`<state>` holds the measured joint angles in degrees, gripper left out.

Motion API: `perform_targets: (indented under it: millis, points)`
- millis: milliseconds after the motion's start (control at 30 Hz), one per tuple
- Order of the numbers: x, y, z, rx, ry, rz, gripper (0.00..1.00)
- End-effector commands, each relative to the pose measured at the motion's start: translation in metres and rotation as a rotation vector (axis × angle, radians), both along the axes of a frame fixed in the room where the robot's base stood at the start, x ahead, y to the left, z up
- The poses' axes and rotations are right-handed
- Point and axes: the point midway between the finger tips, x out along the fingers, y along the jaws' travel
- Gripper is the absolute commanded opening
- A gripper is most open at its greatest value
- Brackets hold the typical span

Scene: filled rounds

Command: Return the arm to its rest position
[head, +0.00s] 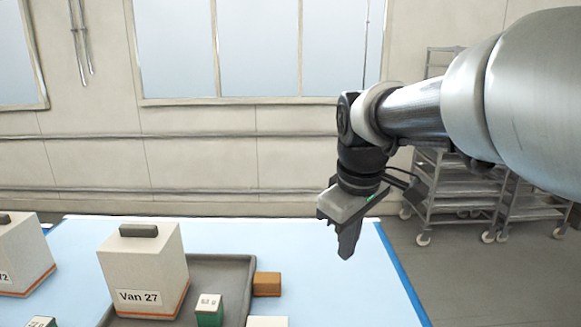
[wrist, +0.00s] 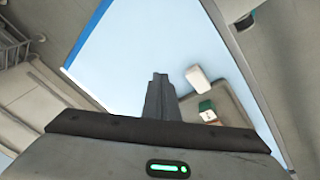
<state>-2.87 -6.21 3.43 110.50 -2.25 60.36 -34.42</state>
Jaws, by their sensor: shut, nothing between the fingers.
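My gripper (head: 348,246) hangs from my raised arm above the right part of the light blue table (head: 345,295) in the head view, pointing down. Its fingers are shut with nothing between them, and they also show closed together in the wrist view (wrist: 159,80). The gripper is apart from the things on the table. My arm reaches in from the right side of the head view.
A box marked "Van 27" (head: 143,268) stands on a dark tray (head: 236,264), with a green-and-white box (head: 209,310) there too. A brown block (head: 267,284) sits right of the tray. Another box (head: 22,255) stands left. Wheeled racks (head: 455,188) stand behind right.

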Motion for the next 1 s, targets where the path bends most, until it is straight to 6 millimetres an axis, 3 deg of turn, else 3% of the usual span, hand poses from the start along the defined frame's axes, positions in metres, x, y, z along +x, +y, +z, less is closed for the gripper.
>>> perform_targets:
  millis: [33,200,400,600,1000]
  points:
    - [-0.023,-0.007,0.005,0.021,-0.03,-0.075,0.0]
    - [-0.088,-0.024,0.002,0.12,-0.118,-0.342,0.0]
    - [-0.141,-0.034,-0.017,0.23,-0.191,-0.576,0.0]
    - [-0.159,-0.037,-0.028,0.28,-0.216,-0.67,0.0]
    - [-0.159,-0.037,-0.028,0.28,-0.216,-0.671,0.0]
